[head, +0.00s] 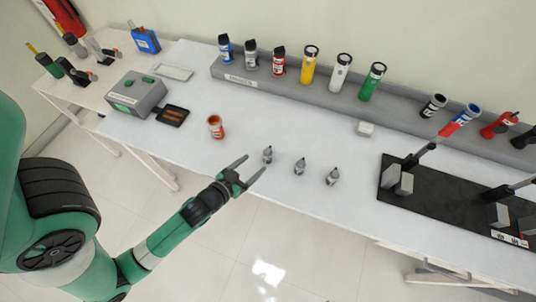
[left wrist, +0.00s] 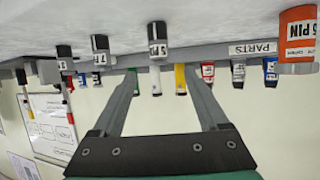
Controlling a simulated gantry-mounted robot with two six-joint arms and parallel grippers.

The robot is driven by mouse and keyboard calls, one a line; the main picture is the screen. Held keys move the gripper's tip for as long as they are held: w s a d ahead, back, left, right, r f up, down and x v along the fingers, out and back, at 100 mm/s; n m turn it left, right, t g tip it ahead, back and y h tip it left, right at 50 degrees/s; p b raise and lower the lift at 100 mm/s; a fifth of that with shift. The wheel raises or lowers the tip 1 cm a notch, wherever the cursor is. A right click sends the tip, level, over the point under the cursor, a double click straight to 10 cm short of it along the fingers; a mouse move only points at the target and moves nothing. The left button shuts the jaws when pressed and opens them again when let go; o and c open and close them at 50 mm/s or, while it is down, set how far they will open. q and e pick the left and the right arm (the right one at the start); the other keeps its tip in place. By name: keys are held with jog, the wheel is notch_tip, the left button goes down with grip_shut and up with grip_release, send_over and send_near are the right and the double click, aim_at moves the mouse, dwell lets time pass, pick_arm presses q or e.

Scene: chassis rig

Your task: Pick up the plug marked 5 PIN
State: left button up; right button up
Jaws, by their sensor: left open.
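The other two plugs, (left wrist: 101,50) and (left wrist: 65,62), carry labels too small to read surely. My left gripper (head: 255,166) is open and empty, just short of the left plug, which shows between its fingers (left wrist: 163,95). My right gripper is out of view.
A grey rack (head: 300,82) with several coloured cylinders runs along the back. A black fixture board (head: 440,205) lies at right; a grey box (head: 136,95) stands at left. Clear table surrounds the plugs.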

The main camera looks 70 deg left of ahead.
aim_at(265, 154)
pick_arm(q)
jog(key=x, duration=0.4)
jog(key=shift+w+a+f, duration=0.1)
jog(key=shift+w+a, duration=0.05)
jog(key=shift+w, duration=0.2)
jog(key=b+x, duration=0.1)
jog(key=x, duration=0.4)
jog(key=shift+f+b, duration=0.15)
jog(key=shift+b, duration=0.25)
jog(key=shift+c, duration=0.2)
grip_shut()
